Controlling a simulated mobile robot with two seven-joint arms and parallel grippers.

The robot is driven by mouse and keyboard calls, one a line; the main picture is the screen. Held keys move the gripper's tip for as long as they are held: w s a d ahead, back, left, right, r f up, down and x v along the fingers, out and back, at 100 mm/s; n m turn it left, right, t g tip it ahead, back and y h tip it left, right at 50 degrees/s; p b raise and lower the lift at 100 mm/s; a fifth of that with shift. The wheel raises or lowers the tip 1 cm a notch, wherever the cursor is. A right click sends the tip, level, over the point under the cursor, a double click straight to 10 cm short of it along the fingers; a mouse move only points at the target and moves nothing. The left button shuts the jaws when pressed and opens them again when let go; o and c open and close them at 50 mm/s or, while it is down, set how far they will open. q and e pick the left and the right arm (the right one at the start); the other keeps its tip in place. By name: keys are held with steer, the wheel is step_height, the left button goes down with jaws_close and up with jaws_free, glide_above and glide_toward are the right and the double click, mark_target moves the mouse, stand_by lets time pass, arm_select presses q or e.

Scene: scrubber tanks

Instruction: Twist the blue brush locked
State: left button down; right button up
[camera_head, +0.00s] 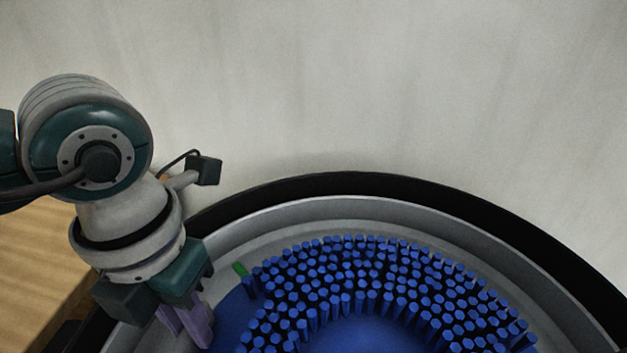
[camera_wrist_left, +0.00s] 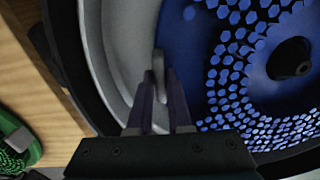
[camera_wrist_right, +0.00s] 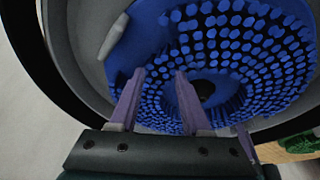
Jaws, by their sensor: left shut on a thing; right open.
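The blue brush (camera_head: 365,280) is a round disc with many short bristles, set inside a grey ring housing (camera_head: 400,215) with a black outer rim. Its dark centre hub (camera_wrist_left: 292,60) shows in the left wrist view. My left gripper (camera_head: 190,328) is at the left side of the disc, shut on a grey tab (camera_wrist_left: 157,63) at the brush's edge, beside the housing wall. In the right wrist view my right gripper (camera_wrist_right: 160,75) is open and empty, over the bristles. Another grey tab (camera_wrist_right: 113,36) stands at the disc's edge there, apart from the fingers.
A small green mark (camera_head: 240,268) shows at the disc's left edge. A wooden surface (camera_head: 35,255) lies left of the housing. A green bristled brush (camera_wrist_left: 15,140) rests at the left in the left wrist view. A pale wall or floor fills the background.

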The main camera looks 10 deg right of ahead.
steer(key=shift+f, duration=0.1)
arm_select(q)
steer(key=shift+w+d+f+b, duration=0.15)
steer(key=shift+w+b, duration=0.15)
steer(key=shift+b, duration=0.2)
arm_select(e)
steer(key=shift+f, duration=0.4)
arm_select(q)
steer(key=shift+w+d+m+b, duration=0.1)
steer(key=shift+w+m+b, duration=0.05)
steer(key=shift+m+b, duration=0.25)
steer(key=shift+w+d+b, duration=0.15)
steer(key=shift+d+b, duration=0.05)
steer(key=shift+b, duration=0.25)
arm_select(e)
steer(key=shift+w+a+f, duration=0.1)
steer(key=shift+a+f, duration=0.05)
steer(key=shift+f, duration=0.05)
